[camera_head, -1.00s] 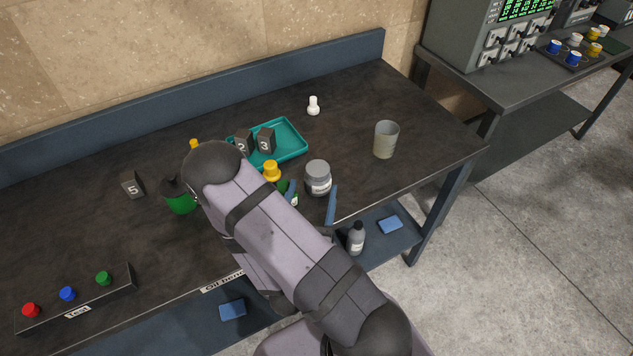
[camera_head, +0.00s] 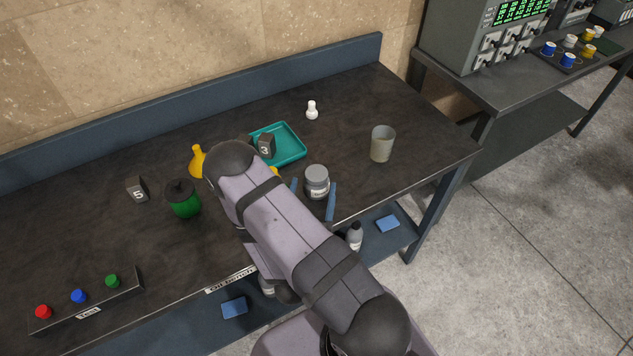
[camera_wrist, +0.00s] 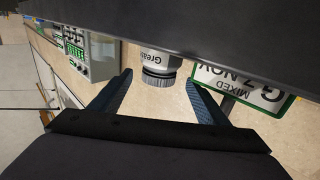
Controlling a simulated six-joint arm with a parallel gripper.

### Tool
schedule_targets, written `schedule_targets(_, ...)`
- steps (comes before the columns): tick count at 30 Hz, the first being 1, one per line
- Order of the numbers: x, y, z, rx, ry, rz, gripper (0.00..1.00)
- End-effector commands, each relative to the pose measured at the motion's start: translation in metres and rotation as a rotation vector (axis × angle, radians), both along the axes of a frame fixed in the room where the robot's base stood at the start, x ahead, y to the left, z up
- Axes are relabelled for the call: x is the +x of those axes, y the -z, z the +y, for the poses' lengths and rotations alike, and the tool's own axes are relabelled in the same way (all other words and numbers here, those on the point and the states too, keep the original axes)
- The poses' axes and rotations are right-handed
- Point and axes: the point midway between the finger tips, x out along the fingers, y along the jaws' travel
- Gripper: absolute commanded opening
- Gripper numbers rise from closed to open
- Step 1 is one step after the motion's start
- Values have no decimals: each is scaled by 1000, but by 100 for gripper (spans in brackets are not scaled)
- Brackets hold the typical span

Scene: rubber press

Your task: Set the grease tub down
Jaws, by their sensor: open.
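The grease tub (camera_head: 316,184), a grey jar with a grey lid and a pale label, stands upright on the dark table near its front edge. In the wrist view, which is upside down, the tub (camera_wrist: 158,62) shows its lid and label and stands against the table surface. My gripper (camera_wrist: 159,77) is open, its two blue fingers apart, one on each side of the tub with visible gaps. In the head view my gripper (camera_head: 313,185) has one finger left and one right of the tub.
A teal tray (camera_head: 290,150) with a numbered dark block (camera_head: 266,145) lies behind the tub. A grey cup (camera_head: 382,144) stands to the right, a white item (camera_head: 312,110) farther back. A green container (camera_head: 183,198) and yellow funnel (camera_head: 197,162) stand left. A sign (camera_wrist: 240,88) shows in the wrist view.

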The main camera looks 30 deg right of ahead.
Motion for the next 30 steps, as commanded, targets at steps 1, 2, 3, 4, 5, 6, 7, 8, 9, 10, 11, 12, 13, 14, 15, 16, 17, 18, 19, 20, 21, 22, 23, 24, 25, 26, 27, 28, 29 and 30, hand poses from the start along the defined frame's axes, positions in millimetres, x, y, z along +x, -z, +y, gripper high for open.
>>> schedule_targets(1, 0, 0, 0, 0, 0, 0, 69)
schedule_targets(2, 0, 0, -1, 0, 1, 0, 69)
schedule_targets(3, 1, -1, -2, 0, 1, 0, 69)
schedule_targets(4, 2, -1, -3, 0, 3, 0, 69)
schedule_targets(5, 3, -2, -4, 1, 4, -1, 69)
schedule_targets(6, 5, -2, -6, 1, 4, -1, 69)
schedule_targets(7, 7, -3, -8, 1, 5, -1, 69)
schedule_targets(8, 9, -4, -11, 0, 6, 0, 69)
schedule_targets(9, 12, -5, -13, 2, 6, -1, 69)
schedule_targets(10, 15, -5, -16, 2, 7, -1, 69)
schedule_targets(11, 17, -5, -18, 1, 6, -1, 69)
schedule_targets(12, 21, -6, -21, 1, 6, -1, 69)
schedule_targets(13, 23, -6, -23, 1, 6, -1, 69)
schedule_targets(14, 26, -5, -26, 1, 6, -2, 69)
schedule_targets(15, 30, -4, -28, 2, 5, -1, 69)
schedule_targets(16, 32, -4, -30, 1, 5, -2, 69)
schedule_targets(17, 34, -4, -31, 2, 4, -1, 69)
schedule_targets(18, 36, -3, -33, 0, 4, 0, 69)
schedule_targets(19, 37, -3, -33, 0, 3, 0, 69)
schedule_targets(20, 38, -2, -34, 0, 2, 0, 69)
schedule_targets(21, 39, -2, -34, 1, 1, -1, 69)
schedule_targets(22, 39, -2, -34, 0, 1, 0, 69)
schedule_targets(23, 39, -1, -34, 0, 0, 0, 69)
schedule_targets(24, 40, -1, -34, 0, 0, 0, 69)
schedule_targets(25, 39, -1, -34, 1, 0, 1, 69)
schedule_targets(26, 39, -1, -34, 1, 0, 1, 69)
schedule_targets(27, 39, -1, -34, 1, 0, 1, 69)
schedule_targets(28, 39, -1, -34, 1, 0, 1, 67)
schedule_targets(29, 39, -1, -34, 1, 0, 1, 60)
schedule_targets(30, 39, -1, -34, 1, 0, 1, 50)
